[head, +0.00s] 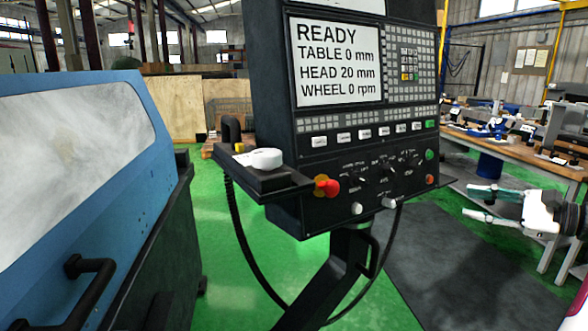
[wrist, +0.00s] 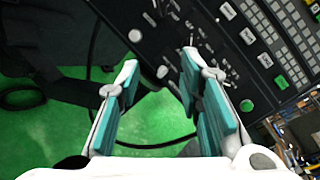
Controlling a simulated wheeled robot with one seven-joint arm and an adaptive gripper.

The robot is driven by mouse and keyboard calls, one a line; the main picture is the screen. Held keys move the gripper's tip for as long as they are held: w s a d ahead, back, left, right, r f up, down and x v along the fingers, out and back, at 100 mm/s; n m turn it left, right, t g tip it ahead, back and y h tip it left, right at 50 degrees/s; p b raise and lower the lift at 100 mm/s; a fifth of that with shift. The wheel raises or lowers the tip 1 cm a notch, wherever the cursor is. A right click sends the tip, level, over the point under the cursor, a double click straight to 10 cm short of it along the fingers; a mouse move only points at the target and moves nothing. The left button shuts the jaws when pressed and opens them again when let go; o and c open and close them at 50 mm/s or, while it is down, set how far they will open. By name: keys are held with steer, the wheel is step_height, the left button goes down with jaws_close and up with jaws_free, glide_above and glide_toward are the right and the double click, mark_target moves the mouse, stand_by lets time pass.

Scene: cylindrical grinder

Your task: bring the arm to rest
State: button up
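My gripper (head: 480,204) is at the right side of the head view, pointing left toward the control panel (head: 352,150) and apart from it. Its two fingers with teal pads are spread with nothing between them. In the wrist view my gripper (wrist: 160,75) is also open and empty, with the panel's buttons beyond the fingertips and green floor between the fingers. The panel's screen (head: 337,62) reads READY, TABLE 0 mm, HEAD 20 mm, WHEEL 0 rpm.
The grinder's blue cover (head: 80,160) with its window stands at the left. A workbench (head: 505,147) with tools runs behind my gripper at the right. Green floor (head: 230,280) is clear between machine and panel.

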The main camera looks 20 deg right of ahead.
steer(key=w+a+r+n+g+y, duration=0.2)
steer(key=a+n+g, duration=0.75)
steer(key=a, duration=1.75)
steer(key=s+a+f+n+g+h, duration=0.1)
steer(key=s+a+f+n+h, duration=0.1)
steer(key=s+a+n+h, duration=0.7)
steer(key=shift+s+a+f+n+p, duration=0.4)
steer(key=shift+s+a+n, duration=1.3)
steer(key=shift+s+n, duration=0.55)
steer(key=shift+s, duration=0.2)
